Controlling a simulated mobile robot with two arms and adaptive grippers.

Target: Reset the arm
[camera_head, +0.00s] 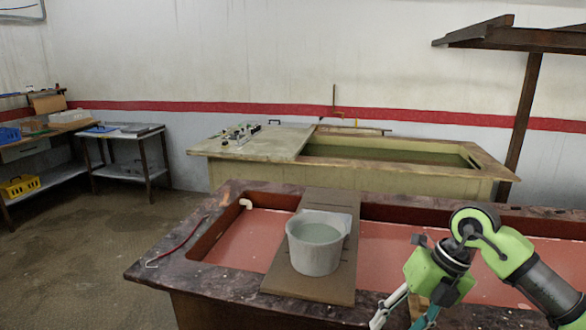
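My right arm comes in from the right, green and dark grey, bent over the front rim of the near tub. Its gripper (398,322) points down at the bottom edge of the view. Its two fingers stand apart, and the lower end of one is cut off by the frame. A small brown patch shows between them; I cannot tell what it is. My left arm and gripper are not in view.
A grey bucket (315,257) stands on a brown board (285,272) across the red-lined near tub (212,275). A greenish tub (350,181) stands behind. A rusty post (522,115) rises at right. Shelves with a yellow crate (19,186) stand left. The left floor is clear.

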